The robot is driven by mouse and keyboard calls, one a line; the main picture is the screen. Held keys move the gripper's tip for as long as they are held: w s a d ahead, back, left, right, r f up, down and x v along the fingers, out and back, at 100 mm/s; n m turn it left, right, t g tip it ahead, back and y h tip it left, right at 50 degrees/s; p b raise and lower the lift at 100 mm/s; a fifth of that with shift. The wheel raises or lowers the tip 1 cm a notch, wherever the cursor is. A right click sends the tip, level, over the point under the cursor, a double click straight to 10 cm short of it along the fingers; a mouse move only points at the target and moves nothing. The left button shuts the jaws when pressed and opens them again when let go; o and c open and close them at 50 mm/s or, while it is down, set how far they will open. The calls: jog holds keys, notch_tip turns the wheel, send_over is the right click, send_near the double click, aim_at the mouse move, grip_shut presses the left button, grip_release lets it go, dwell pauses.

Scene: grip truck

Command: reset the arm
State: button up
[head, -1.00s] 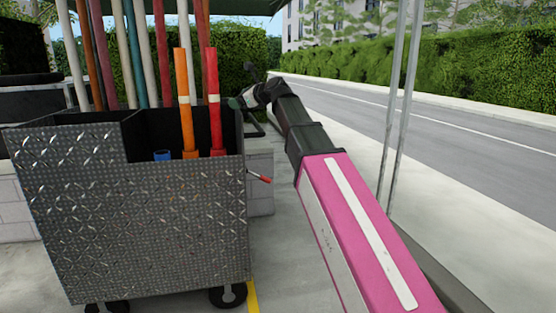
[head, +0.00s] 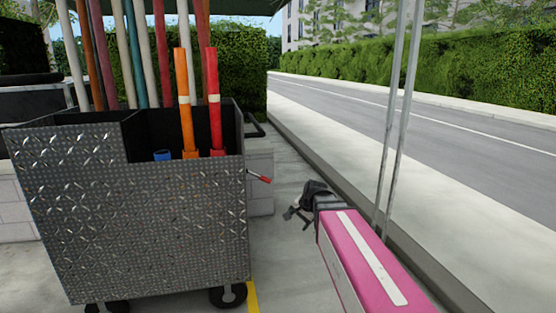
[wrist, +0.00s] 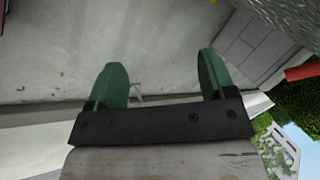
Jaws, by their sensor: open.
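My gripper (head: 298,216) is at the end of my arm, right of the cart and low over the pavement in the head view. In the wrist view my gripper (wrist: 165,82) shows two green fingers spread wide apart with nothing between them. It is open and empty, clear of the cart.
A diamond-plate metal cart (head: 140,225) on wheels stands at left, holding an orange tube (head: 182,95), a red tube (head: 212,90) and several poles. A red-tipped lever (head: 259,178) sticks out from its right side. Thin metal posts (head: 396,120) stand at right. Pavement between is free.

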jog(key=s+d+f+n+g+h, duration=0.3)
jog(key=s+d+f+n, duration=0.4)
jog(key=s+d+f, duration=0.4)
jog(key=s+f, duration=0.3)
jog(key=shift+f+g, duration=0.25)
jog(key=shift+g, duration=0.15)
jog(key=shift+s, duration=0.1)
